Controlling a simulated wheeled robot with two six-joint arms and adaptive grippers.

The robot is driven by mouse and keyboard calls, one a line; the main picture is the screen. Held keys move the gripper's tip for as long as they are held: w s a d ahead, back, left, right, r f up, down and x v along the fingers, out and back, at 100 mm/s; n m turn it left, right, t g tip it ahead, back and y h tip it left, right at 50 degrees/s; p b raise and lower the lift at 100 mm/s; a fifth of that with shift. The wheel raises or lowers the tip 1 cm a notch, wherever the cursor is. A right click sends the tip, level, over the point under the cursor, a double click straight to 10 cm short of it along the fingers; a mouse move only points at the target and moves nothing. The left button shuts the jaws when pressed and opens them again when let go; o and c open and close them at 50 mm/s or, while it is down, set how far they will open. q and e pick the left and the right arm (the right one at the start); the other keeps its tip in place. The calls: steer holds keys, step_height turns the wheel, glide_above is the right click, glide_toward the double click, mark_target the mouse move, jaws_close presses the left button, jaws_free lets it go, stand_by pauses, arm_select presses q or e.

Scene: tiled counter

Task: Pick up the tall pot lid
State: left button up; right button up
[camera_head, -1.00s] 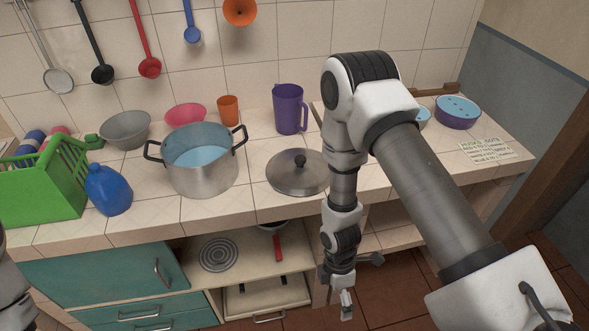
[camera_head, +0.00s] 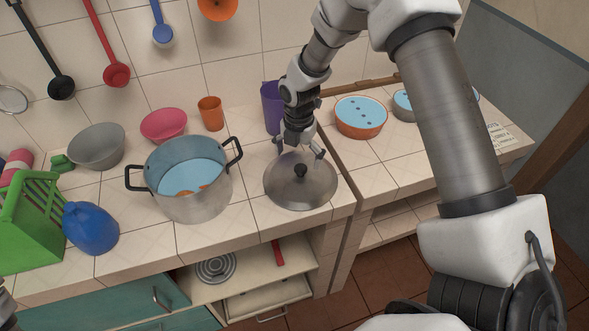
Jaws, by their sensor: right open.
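The pot lid (camera_head: 300,190) is a grey metal disc with a black knob (camera_head: 300,171) and lies flat on the tiled counter, right of the pot. My right gripper (camera_head: 299,155) is open just above and behind the knob, pointing down, with its fingers spread to either side. It appears apart from the knob. The tall steel pot (camera_head: 192,205) stands open to the left of the lid, with blue inside and orange pieces in it. Only a sliver of my left arm shows at the lower left edge, and its gripper is out of the picture.
A purple pitcher (camera_head: 271,107) stands right behind my right gripper, partly hidden by it. An orange bowl (camera_head: 361,118) is to the right across a counter seam. An orange cup (camera_head: 211,113), pink bowl (camera_head: 164,125) and grey bowl (camera_head: 97,147) stand behind the pot. The counter's front edge is close.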

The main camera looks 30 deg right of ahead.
mark_target(301, 168)
steer(key=shift+s+d+f+p, duration=0.15)
steer(key=shift+s+f+p, duration=0.25)
steer(key=shift+s+p, duration=0.1)
steer(key=shift+s+d+f+p, duration=0.15)
steer(key=shift+s+f+p, duration=0.25)
steer(key=shift+s, duration=0.1)
steer(key=w+f, duration=0.1)
steer(key=f, duration=0.1)
steer(key=w+f, duration=0.1)
steer(key=f, duration=0.1)
steer(key=shift+w, duration=0.15)
steer(key=shift+s+r, duration=0.25)
steer(key=shift+s, duration=0.05)
steer(key=c, duration=0.3)
steer(key=shift+s+r, duration=0.15)
steer(key=shift+s, duration=0.05)
steer(key=c, duration=1.2)
arm_select(q)
steer(key=r, duration=0.1)
steer(key=s+r, duration=0.1)
steer(key=shift+r, duration=0.35)
arm_select(e)
jaws_close()
